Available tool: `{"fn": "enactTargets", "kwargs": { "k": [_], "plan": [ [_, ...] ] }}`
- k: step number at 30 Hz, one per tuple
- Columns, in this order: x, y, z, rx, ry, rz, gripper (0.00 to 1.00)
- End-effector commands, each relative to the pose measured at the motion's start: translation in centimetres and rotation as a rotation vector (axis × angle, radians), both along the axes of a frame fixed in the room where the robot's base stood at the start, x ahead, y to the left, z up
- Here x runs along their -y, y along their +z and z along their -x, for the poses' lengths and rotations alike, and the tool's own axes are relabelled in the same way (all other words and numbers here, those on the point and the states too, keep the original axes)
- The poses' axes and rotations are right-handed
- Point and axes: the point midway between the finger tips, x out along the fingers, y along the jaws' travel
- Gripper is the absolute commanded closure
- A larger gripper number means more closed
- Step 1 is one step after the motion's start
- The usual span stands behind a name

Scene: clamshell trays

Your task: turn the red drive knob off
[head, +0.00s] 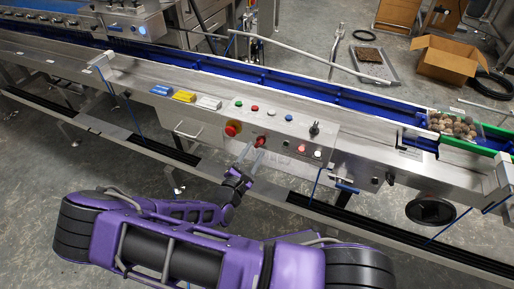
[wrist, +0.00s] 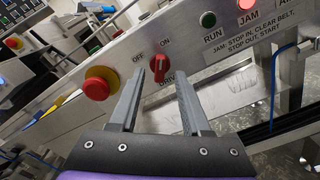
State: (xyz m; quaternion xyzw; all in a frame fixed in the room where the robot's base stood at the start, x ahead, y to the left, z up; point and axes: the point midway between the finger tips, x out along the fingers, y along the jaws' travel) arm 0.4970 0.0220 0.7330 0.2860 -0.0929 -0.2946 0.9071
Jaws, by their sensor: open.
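The red drive knob (wrist: 160,68) is on a sloped metal panel in the wrist view, with OFF to its upper left, ON above it and DRIVE below. Its grip stands nearly upright in the picture, its upper end towards ON. In the head view the knob (head: 260,141) sits just beyond my fingertips. My gripper (wrist: 160,80) is open and empty, with one finger on either side of the knob in the picture. The gripper (head: 252,156) reaches up to the panel from the front in the head view. Contact with the knob cannot be told.
A red mushroom button on a yellow base (wrist: 98,87) is left of the knob. A green RUN button (wrist: 208,19) and a lit red JAM button (wrist: 246,3) are to the right.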

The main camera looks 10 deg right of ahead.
Motion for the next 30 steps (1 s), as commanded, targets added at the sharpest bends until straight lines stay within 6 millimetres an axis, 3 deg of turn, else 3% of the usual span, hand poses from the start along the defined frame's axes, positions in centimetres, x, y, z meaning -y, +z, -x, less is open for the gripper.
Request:
{"fn": "enactTargets", "kwargs": {
  "k": [6,17,25,30],
  "plan": [
    [1.5,0.0,-2.0,0.001,-0.001,-0.001,0.53],
    [1.7,0.0,-2.4,0.000,-0.001,0.000,0.53],
    [1.7,0.0,-2.4,0.000,-0.001,-0.001,1.00],
    [1.7,0.0,-2.4,0.000,-0.001,0.000,1.00]
  ]
}}
